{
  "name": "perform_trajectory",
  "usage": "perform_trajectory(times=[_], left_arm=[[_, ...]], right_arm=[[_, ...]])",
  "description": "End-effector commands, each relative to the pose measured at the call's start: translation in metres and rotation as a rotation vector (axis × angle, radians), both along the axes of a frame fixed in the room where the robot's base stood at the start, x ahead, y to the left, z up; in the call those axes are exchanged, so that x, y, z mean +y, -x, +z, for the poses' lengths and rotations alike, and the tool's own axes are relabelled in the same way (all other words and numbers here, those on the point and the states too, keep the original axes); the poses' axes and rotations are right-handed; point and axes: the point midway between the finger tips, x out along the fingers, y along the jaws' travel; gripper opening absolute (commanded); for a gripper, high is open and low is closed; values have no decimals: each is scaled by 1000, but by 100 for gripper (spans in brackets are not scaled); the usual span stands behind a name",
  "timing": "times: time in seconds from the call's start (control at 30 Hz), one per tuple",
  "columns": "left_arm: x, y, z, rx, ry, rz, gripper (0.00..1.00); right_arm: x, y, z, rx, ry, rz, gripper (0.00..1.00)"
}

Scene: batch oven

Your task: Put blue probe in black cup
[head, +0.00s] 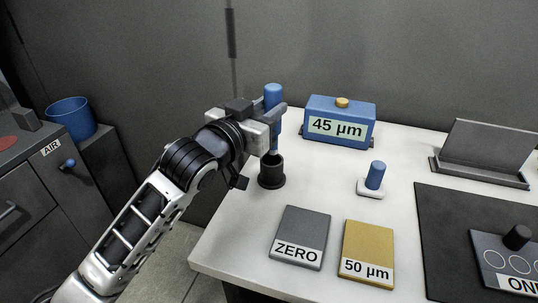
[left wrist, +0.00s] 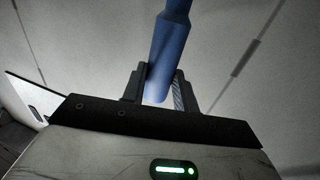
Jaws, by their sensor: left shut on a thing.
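The blue probe (head: 273,97) stands upright in my left gripper (head: 274,114), which is shut on it. The probe's lower end is directly above the black cup (head: 271,174) or at its mouth; I cannot tell whether it has entered. The black cup stands on the white table near its back left edge. In the left wrist view the blue probe (left wrist: 170,50) is between the two fingers of my left gripper (left wrist: 163,88). The cup is not seen in that view. My right gripper is not in view.
A blue 45 µm block (head: 340,122) stands behind and right of the cup. A small blue cylinder (head: 375,175) on a white base stands to the right. ZERO (head: 301,232) and 50 µm (head: 369,247) plates lie in front. A black mat (head: 445,232) lies at right.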

Motion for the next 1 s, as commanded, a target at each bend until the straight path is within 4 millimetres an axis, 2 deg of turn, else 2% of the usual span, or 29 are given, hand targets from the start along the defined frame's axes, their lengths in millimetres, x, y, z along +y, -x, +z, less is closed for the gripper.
perform_trajectory(times=[0.03,0.1,0.27,0.5,0.93,0.97,1.0], left_arm=[[0,0,-12,4,0,1,0],[0,0,-23,2,0,1,0],[1,0,-37,-2,1,1,0],[1,0,-69,-2,1,2,0],[0,0,-76,-3,2,1,0],[1,0,-75,-3,1,1,37],[1,0,-75,-3,1,1,48]], right_arm=[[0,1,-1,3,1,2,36],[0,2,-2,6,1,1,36],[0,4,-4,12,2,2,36],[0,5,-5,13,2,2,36],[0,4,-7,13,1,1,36],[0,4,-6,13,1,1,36],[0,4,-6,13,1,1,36]])
